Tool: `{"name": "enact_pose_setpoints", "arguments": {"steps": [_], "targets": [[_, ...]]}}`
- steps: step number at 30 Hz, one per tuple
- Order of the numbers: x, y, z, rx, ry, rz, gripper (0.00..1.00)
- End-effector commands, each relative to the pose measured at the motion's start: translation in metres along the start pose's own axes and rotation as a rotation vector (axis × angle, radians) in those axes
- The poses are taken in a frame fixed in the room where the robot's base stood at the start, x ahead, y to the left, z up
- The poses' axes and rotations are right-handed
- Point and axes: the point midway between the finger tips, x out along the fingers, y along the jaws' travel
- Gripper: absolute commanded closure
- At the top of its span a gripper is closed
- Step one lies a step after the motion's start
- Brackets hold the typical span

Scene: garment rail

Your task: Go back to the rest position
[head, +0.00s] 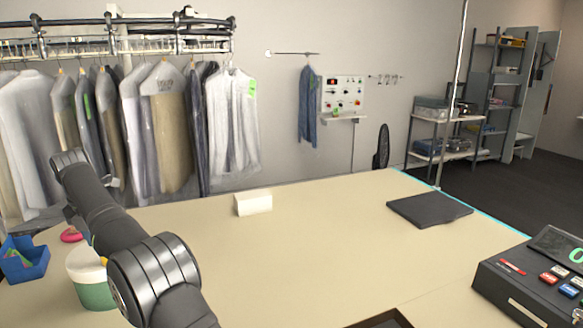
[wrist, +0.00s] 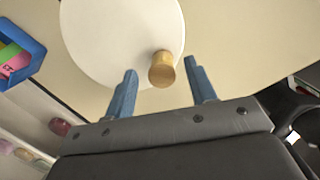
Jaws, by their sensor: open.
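My gripper (wrist: 160,74) is open in the wrist view, with two blue fingers apart. A wooden knob (wrist: 162,70) shows between the fingertips, with a gap on each side. I cannot tell how far it is below them. The knob stands on a round white top (wrist: 115,35). In the head view a white and green tub (head: 95,290) stands at the front left of the table, partly behind my arm. My gripper is hidden or hard to make out there, behind my arm.
A cream block (head: 253,203), a dark flat pad (head: 430,209) and a black console (head: 530,285) are on the table (head: 330,240). Garments hang on a rail (head: 130,45) behind.

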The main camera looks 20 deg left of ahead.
Motion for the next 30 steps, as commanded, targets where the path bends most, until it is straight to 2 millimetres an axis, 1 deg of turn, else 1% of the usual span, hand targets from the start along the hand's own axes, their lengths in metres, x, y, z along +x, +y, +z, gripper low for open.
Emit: {"name": "enact_pose_setpoints", "arguments": {"steps": [1, 11, 21, 30], "targets": [[-0.007, -0.005, 0.003, 0.002, -0.001, 0.001, 0.49], [-0.036, -0.057, 0.022, 0.003, -0.001, 0.0, 0.49], [-0.068, -0.114, 0.043, 0.003, -0.001, 0.0, 0.49], [-0.051, -0.171, 0.055, 0.287, 0.0, -0.045, 0.49]]}}
